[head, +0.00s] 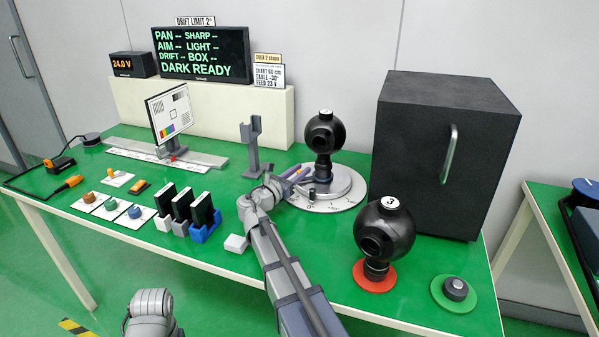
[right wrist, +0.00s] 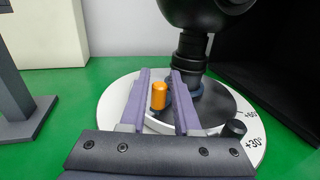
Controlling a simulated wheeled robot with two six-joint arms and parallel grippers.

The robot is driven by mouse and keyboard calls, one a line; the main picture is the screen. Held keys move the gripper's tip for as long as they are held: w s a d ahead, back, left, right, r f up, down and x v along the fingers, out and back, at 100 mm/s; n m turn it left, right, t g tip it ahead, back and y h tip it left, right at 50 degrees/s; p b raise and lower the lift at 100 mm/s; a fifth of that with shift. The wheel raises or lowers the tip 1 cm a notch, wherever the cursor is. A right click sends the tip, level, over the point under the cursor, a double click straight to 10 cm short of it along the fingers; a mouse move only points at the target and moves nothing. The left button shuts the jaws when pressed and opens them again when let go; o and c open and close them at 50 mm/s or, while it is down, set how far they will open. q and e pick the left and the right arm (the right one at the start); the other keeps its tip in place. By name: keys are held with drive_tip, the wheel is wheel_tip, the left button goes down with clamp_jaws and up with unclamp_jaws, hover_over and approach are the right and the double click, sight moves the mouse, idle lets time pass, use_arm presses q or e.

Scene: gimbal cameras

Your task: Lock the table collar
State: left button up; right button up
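The round turntable (head: 340,188) has a white scale rim and a grey top, and carries a black ball-shaped camera (head: 325,133) on a post. In the right wrist view, an upright orange peg (right wrist: 159,96) stands beside the post's foot, where a bit of blue shows. It may be the collar's lever. My right gripper (head: 297,178) is at the turntable's left side. In the right wrist view its purple fingers (right wrist: 160,76) are open, one on each side of the peg, with gaps visible. A black knob (right wrist: 235,128) sits at the rim near +30°. My left gripper is out of view.
A second camera marked 3 (head: 385,228) stands on a red disc. A black box (head: 447,150) with a handle stands behind it. A grey forked stand (head: 252,145) is left of the turntable. A screen (head: 203,54) reads DARK READY.

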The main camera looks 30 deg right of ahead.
clamp_jaws()
idle(1.0)
